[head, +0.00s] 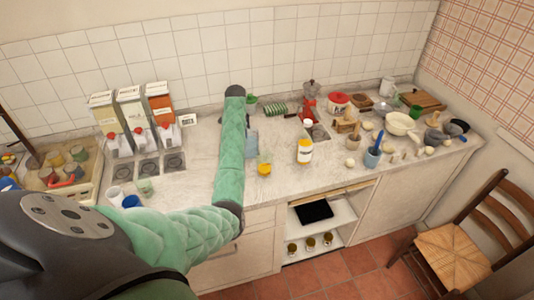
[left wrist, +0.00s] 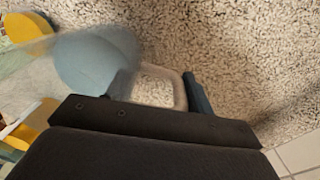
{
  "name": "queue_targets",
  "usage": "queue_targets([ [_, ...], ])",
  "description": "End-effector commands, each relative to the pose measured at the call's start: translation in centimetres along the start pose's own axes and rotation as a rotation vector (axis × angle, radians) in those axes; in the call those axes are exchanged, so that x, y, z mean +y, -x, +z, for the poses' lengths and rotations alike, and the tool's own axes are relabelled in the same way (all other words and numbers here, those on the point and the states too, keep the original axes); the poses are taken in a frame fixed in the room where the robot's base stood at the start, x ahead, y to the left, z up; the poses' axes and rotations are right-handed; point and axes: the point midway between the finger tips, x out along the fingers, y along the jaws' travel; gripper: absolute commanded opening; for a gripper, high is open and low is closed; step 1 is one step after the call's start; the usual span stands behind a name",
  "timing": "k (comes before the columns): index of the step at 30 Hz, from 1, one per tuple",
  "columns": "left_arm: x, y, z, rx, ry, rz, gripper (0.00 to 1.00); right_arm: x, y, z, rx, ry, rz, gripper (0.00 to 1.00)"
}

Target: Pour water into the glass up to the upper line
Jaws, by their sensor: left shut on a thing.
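A clear jug with blue-grey water (head: 251,145) is just right of my left forearm in the head view. In the left wrist view the jug (left wrist: 95,60) has a pale handle between the dark fingers. My left gripper (left wrist: 160,88) is shut on this handle; in the head view the arm hides it. A small glass with yellow content (head: 264,168) stands on the counter just right of and in front of the jug. Yellow also shows at the upper left of the left wrist view. I cannot make out a line on the glass, or the jug's tilt. My right gripper is not in view.
A yellow bottle with a white label (head: 305,150) stands right of the glass. A moka pot (head: 309,92), a cream bowl (head: 400,124) and a blue-handled pot (head: 373,155) crowd the right. Cups (head: 131,201) and boxes (head: 131,108) are at left. The counter's front edge is near the glass.

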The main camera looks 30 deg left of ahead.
Motion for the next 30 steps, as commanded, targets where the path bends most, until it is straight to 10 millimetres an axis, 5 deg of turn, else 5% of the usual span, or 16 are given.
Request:
queue_targets([
  [16,0.4,0.3,0.3,0.000,0.007,-0.049,0.17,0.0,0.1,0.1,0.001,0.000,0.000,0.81],
  [30,2.4,4.1,0.3,0.000,0.007,-0.317,0.17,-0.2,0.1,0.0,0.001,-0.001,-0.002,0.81],
])
